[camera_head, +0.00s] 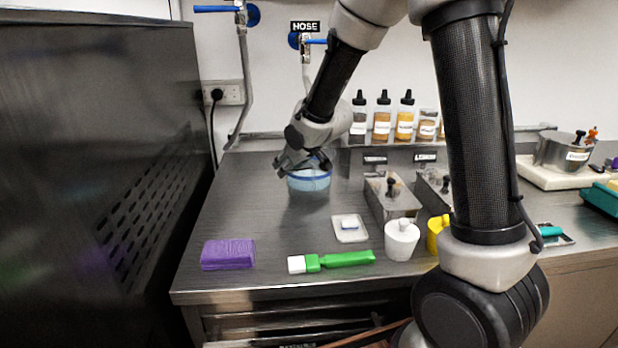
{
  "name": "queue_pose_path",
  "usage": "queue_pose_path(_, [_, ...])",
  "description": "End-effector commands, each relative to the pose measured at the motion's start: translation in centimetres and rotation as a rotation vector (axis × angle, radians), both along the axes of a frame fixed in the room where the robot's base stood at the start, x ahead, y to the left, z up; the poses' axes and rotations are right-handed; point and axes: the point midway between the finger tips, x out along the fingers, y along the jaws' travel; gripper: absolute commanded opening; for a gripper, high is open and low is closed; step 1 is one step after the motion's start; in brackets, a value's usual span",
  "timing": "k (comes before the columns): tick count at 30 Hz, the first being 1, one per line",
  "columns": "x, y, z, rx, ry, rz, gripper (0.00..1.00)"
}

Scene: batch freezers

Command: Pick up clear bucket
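A clear bucket (309,181) with a light blue tint and a darker blue rim stands upright on the steel counter, near the back wall. My gripper (303,166) is at the top of the bucket, reaching down from above and behind it. The fingers overlap the rim in the picture. I cannot tell whether they touch it or how far apart they are. Part of the bucket's rim is hidden behind the gripper.
Metal bins (391,201) and a bottle shelf (385,143) stand right of the bucket. A dark machine (95,160) borders the left.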

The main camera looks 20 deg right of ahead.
Motion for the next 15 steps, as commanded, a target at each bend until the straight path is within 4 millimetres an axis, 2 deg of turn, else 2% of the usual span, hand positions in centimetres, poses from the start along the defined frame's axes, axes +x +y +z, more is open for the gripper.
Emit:
queue_pose_path(7, [0.19,0.05,-0.17,0.0,0.0,-0.001,0.39])
queue_pose_path(8, [0.19,0.05,-0.17,0.0,0.0,-0.001,0.36])
queue_pose_path(13, [0.17,0.05,-0.16,0.0,0.0,-0.001,0.05])
queue_pose_path(14, [0.17,0.05,-0.16,0.0,0.0,-0.001,0.0])
queue_pose_path(15, [0.17,0.04,-0.15,0.0,0.0,-0.001,0.0])
